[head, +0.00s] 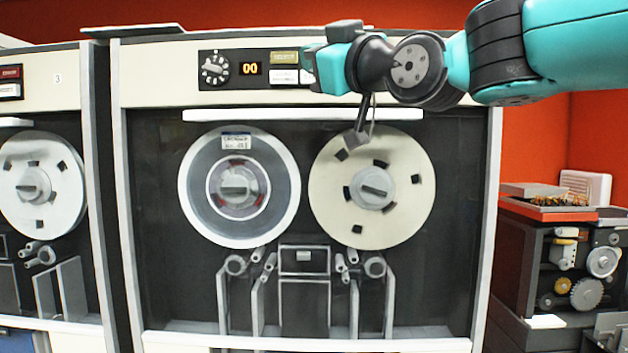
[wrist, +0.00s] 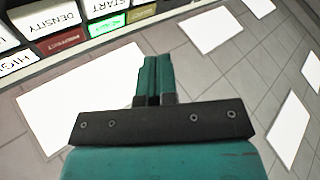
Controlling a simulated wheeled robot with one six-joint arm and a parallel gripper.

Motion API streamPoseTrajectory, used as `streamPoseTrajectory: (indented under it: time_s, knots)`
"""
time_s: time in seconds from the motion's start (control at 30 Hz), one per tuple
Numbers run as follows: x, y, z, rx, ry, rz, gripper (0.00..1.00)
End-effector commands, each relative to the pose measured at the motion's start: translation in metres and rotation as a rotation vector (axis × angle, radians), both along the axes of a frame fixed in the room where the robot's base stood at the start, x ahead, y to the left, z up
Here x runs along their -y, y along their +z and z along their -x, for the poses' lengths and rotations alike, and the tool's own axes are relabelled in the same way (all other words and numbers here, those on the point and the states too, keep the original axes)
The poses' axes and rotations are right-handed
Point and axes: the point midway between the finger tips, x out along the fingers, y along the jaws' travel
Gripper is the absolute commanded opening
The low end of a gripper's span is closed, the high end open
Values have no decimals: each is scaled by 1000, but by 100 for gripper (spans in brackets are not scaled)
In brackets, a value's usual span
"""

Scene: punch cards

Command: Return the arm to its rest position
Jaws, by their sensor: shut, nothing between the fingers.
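My arm (head: 500,50), teal and black, reaches in from the upper right of the head view across the front of the tape cabinet. Its end is in front of the cabinet's top panel, above the right reel. My gripper (wrist: 153,80) shows in the wrist view with its two teal fingers together and nothing between them. In the head view the fingertips are hard to make out against the panel. A thin dark part of the arm end hangs down over the top of the right reel.
The tape cabinet (head: 490,180) holds a left reel (head: 270,165) and a cream right reel (head: 330,190). A knob (head: 214,68) and labelled buttons (wrist: 60,42) sit on its panel. Several white sheets (wrist: 210,30) lie on the tiled floor. A geared machine (head: 520,255) stands right.

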Motion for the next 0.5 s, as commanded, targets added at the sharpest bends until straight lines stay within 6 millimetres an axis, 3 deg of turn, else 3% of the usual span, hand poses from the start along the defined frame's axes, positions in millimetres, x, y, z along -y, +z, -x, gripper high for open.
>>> streamPoseTrajectory:
  time_s: [0.07, 0.17, 0.27, 0.33, 0.5]
  knots:
    - [1, -9, 0, -26, 3, 10, 0]
    - [6, -44, 2, -133, 11, 50, 0]
    - [16, -107, 11, -334, 22, 119, 0]
    - [28, -160, 25, -511, 25, 174, 0]
    - [64, -280, 83, -937, 13, 294, 0]
